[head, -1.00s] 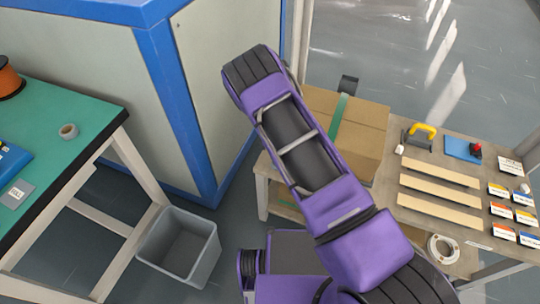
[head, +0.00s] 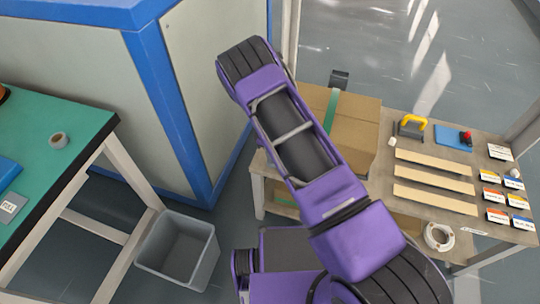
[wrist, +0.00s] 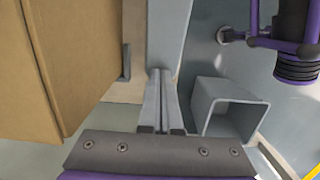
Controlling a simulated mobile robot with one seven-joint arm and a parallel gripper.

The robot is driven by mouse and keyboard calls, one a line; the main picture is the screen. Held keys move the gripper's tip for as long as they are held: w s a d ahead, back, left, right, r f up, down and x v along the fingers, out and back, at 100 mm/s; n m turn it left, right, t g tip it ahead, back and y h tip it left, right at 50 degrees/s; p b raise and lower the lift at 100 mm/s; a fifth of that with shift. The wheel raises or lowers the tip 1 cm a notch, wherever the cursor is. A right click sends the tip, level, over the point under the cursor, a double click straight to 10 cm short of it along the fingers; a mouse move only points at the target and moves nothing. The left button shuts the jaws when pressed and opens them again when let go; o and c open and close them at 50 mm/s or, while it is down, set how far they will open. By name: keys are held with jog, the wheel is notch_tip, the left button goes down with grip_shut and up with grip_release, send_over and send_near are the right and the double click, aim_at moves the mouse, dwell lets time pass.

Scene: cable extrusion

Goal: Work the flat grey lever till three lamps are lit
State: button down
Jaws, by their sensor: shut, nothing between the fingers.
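A flat grey piece with a white label (head: 10,205) sticks out beside a blue part (head: 7,170) on the green-topped table, at the left edge of the head view. It looks like the lever, and the frame cuts off much of the blue part. I see no lamps in either view. My gripper (wrist: 161,72) shows in the wrist view with its grey fingers together, shut and empty. It touches nothing that I can make out and is far from the grey piece. In the head view my purple arm hides it.
The green-topped table (head: 70,100) carries a tape roll (head: 59,140). A grey bin (head: 178,250) stands on the floor beside it; it also shows in the wrist view (wrist: 228,112). A blue-framed cabinet (head: 175,110) stands behind. A cardboard box (head: 355,130) sits on the right bench.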

notch_tip(320, 180, up, 13)
jog(key=a+p, duration=0.1)
jog(key=p, duration=0.1)
jog(key=shift+w+a+r, duration=0.15)
jog(key=shift+w+a, duration=0.2)
dwell(1.1)
